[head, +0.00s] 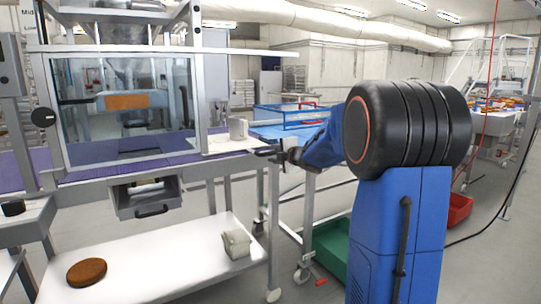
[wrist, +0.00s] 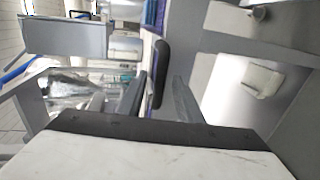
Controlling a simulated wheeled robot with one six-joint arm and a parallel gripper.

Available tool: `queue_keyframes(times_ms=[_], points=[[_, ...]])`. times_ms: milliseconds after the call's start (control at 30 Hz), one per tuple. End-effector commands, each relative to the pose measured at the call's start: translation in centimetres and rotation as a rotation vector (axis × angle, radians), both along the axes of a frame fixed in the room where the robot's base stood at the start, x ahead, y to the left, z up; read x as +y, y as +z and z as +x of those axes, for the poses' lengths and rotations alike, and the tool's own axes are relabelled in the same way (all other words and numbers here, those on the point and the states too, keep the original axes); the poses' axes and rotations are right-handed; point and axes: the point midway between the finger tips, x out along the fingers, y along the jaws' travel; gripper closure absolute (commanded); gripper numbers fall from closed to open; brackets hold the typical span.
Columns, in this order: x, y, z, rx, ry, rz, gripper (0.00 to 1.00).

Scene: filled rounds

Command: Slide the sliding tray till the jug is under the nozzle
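A pale grey jug (head: 238,129) stands upright on the white end of the sliding tray (head: 222,146), right of the glazed machine (head: 125,100) in the head view. I cannot clearly make out the nozzle. My gripper (head: 272,152) is at the right end of the tray, beside and below the jug. In the wrist view, the fingers of my gripper (wrist: 161,88) stand apart with a dark upright bar (wrist: 161,62), seemingly the tray's handle, between them. Narrow gaps show beside the bar, so the fingers do not look closed on it. I cannot surely pick out the jug in the wrist view.
A grey drawer box (head: 147,196) hangs below the machine's counter. The white lower shelf (head: 180,262) bears a brown round thing (head: 87,272) and a pale bag-like object (head: 236,244).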

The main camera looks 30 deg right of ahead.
Motion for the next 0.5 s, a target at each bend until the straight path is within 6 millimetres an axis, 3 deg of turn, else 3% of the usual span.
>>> queue_keyframes(times_ms=[200,500], points=[[0.1,-0.4,1.7,0.0,0.0,-0.001,0.68],[0.1,-0.4,2.0,0.0,0.0,-0.001,0.68]])
